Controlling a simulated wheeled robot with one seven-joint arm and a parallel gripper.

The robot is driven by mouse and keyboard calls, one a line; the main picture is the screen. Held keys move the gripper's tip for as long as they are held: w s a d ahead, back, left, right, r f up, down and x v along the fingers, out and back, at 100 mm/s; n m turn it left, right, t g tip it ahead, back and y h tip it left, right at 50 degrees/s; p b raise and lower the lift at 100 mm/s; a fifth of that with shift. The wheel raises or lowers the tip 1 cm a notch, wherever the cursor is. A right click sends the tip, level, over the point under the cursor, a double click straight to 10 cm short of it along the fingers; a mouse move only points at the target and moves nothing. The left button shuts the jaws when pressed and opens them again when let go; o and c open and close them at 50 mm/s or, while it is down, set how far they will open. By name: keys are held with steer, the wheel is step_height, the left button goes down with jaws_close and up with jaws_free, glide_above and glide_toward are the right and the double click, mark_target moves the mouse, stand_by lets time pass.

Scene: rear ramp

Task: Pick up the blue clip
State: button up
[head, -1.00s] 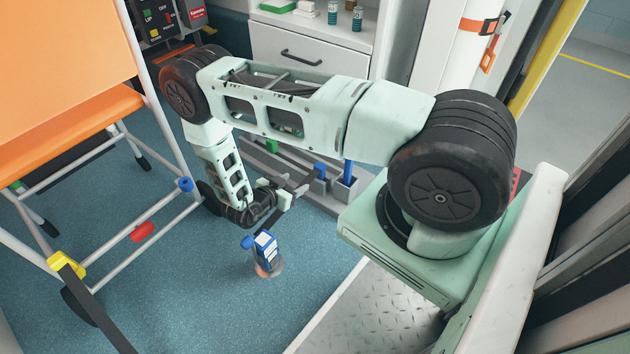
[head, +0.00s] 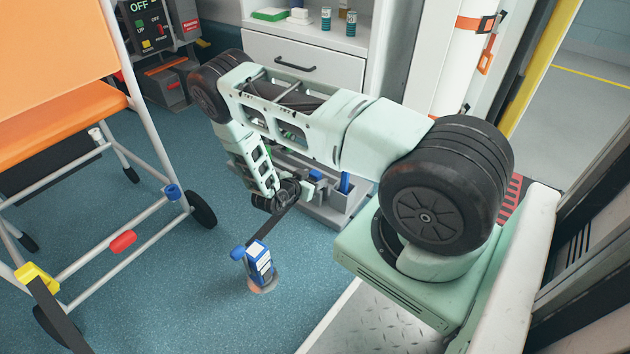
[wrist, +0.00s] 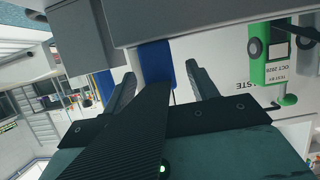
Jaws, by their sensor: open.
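In the wrist view, a blue upright piece, seemingly the blue clip (wrist: 155,60), stands against a grey edge, between and beyond my two dark fingertips. My gripper (wrist: 160,68) is open with its fingers apart; I cannot tell whether either touches the blue piece. A dark strip crosses the view and covers part of it. In the head view, a blue upright piece (head: 345,182) stands in the grey floor tray (head: 352,203).
A blue-and-white device (head: 259,262) stands on the floor in front of the arm. An orange chair (head: 60,120) with a white frame is at left. A white drawer unit (head: 300,62) is behind.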

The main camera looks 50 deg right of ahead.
steer(key=b+x, duration=0.2)
steer(key=x, duration=0.2)
steer(key=shift+a+f, duration=0.1)
steer(key=c, duration=1.2)
steer(key=shift+o, duration=0.2)
step_height(320, 180, up, 10)
steer(key=p, duration=0.6)
step_height(320, 180, up, 3)
steer(key=p, duration=0.2)
steer(key=shift+p, duration=0.3)
